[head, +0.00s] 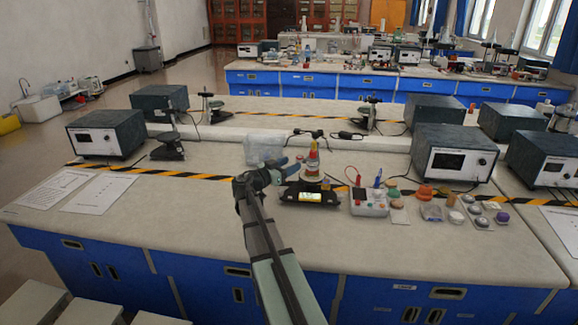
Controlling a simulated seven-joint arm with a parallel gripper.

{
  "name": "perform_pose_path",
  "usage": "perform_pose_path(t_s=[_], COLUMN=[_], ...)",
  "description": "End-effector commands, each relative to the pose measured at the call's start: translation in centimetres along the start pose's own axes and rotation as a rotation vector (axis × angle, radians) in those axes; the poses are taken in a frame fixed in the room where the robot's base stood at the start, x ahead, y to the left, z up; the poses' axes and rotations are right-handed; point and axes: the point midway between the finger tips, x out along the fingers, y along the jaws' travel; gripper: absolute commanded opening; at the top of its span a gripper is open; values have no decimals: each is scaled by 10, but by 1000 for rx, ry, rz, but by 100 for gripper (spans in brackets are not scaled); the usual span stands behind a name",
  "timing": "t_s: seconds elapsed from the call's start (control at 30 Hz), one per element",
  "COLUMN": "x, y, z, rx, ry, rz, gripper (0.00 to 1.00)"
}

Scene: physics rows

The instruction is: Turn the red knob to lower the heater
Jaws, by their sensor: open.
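A low black device with a lit yellowish display (311,197), likely the heater, sits on the middle bench near its front. No red knob can be told apart for sure at this size; part of the device's left side is behind my gripper. My gripper (288,168) is open, at the device's upper left. Its fingers look empty; whether they touch the device cannot be told.
A white box with coloured buttons and leads (368,203) stands close right of the device. Small jars and dishes (465,212) lie further right. A clear plastic box (264,148) is behind my gripper. Bench left of my arm is clear up to two paper sheets (100,194).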

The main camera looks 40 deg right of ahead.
Motion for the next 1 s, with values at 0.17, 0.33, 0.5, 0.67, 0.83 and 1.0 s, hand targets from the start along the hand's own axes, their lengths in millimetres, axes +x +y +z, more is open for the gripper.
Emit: perform_pose_path(t_s=[0.17, 0.33, 0.5, 0.67, 0.83, 1.0], x=[-3, 6, 29, 58, 87, 112], y=[0, -1, -1, -1, -1, -1], z=[0, 0, 0, 0, 0, 0], rx=[0, 0, 0, 0, 0, 0], ry=[0, 0, 0, 0, 0, -1], rz=[0, 1, 3, 3, 2, 2], gripper=[54, 54, 54, 54, 54, 54])
